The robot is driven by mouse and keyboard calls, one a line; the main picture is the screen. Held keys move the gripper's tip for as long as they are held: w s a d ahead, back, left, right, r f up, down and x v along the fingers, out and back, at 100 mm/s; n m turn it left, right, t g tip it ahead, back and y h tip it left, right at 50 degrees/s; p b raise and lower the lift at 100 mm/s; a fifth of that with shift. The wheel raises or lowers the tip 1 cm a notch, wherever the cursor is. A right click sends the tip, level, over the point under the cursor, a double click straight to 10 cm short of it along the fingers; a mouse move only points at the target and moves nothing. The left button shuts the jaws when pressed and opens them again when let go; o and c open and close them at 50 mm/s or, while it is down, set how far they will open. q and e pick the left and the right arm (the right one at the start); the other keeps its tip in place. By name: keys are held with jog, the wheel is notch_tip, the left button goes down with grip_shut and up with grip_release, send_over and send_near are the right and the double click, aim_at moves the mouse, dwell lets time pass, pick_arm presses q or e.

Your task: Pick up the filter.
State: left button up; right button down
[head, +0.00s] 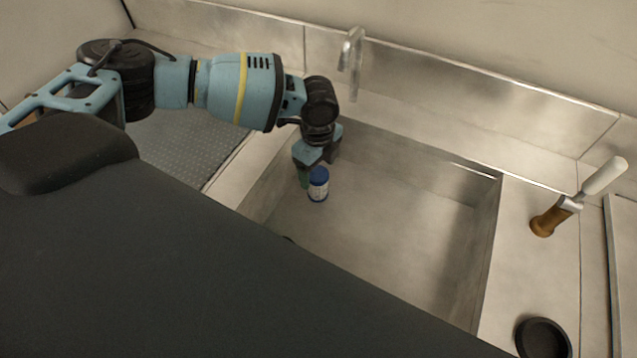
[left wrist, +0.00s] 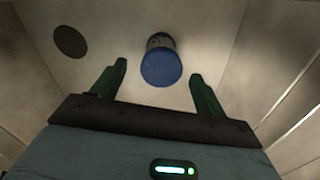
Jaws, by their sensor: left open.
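A small cylinder with a blue cap and a pale label, which I take to be the filter (head: 318,185), stands upright in the sink near its left end. In the left wrist view its blue top (left wrist: 160,68) shows beyond and between the two fingertips. My left gripper (head: 315,167) is open and reaches down into the sink just above and behind the filter. In the left wrist view its green fingers (left wrist: 158,75) are apart with nothing held between them. My right gripper is not in view.
The metal sink (head: 400,235) has raised walls around the filter. A faucet (head: 352,60) stands behind it. A brown-based thing with a white handle (head: 542,220) and a black round dish (head: 541,340) are on the right counter. A dark round spot (left wrist: 70,41) shows on the sink floor.

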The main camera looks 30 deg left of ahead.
aim_at(318, 173)
pick_arm(q)
notch_tip(318, 173, down, 5)
jog(key=shift+w+a+r, duration=0.1)
jog(key=shift+c, duration=0.2)
jog(key=c, duration=1.2)
jog(key=shift+r, duration=0.1)
